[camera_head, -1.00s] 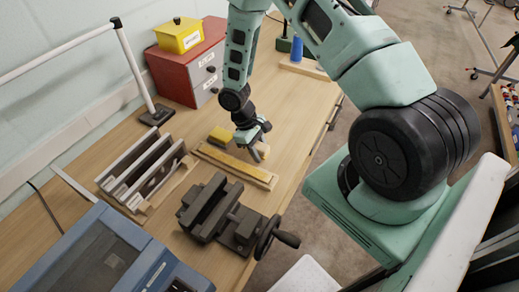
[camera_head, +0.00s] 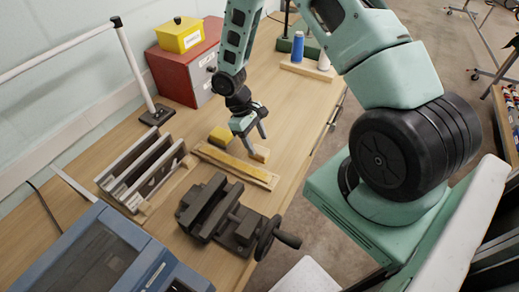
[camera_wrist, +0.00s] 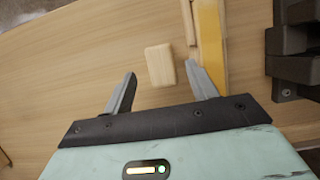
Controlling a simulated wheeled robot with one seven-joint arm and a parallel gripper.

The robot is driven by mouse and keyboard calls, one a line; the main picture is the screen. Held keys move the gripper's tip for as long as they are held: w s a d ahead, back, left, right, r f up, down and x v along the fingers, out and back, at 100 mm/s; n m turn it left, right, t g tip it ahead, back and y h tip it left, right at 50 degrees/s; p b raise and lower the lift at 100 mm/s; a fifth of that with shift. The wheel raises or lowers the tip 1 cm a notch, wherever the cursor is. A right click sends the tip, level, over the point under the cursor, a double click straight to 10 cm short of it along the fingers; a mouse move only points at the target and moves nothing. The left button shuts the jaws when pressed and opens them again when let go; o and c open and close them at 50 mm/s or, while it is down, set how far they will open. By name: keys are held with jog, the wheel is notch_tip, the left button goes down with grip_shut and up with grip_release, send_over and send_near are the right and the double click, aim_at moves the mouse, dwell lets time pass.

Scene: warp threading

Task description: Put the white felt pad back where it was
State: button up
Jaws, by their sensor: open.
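A small pale cream block (camera_head: 261,154), seemingly the felt pad, lies on the table beside the right part of the wooden strip with a yellow band (camera_head: 236,166). It also shows whole in the wrist view (camera_wrist: 160,65), on bare wood just ahead of the fingertips and left of the yellow band, apart from it. My gripper (camera_head: 257,143) is above the block, open and empty. A yellow block (camera_head: 222,136) sits near the strip's left end.
A dark vise (camera_head: 225,215) stands in front of the strip. A grey slotted rack (camera_head: 145,172) is to the left. A red cabinet (camera_head: 188,65) with a yellow box (camera_head: 180,35) stands at the back. Blue (camera_head: 298,46) and white (camera_head: 323,61) spools stand farther off.

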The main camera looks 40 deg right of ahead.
jog(key=a+r+n+t+b, duration=0.1)
jog(key=a+r, duration=0.3)
jog(key=r, duration=0.3)
jog(key=a+r+b, duration=0.1)
jog(key=a+r, duration=0.3)
jog(key=r, duration=0.2)
jog(key=s+a+r+n+t+y, duration=0.1)
jog(key=s+a+r, duration=0.4)
jog(key=s+a, duration=0.2)
jog(key=s+a+r+n+t+y, duration=0.1)
jog(key=s+a+r, duration=0.4)
jog(key=s, duration=0.7)
jog(key=shift+a+r+n+t, duration=0.2)
jog(key=shift+a+n+t, duration=0.3)
jog(key=shift+a, duration=0.6)
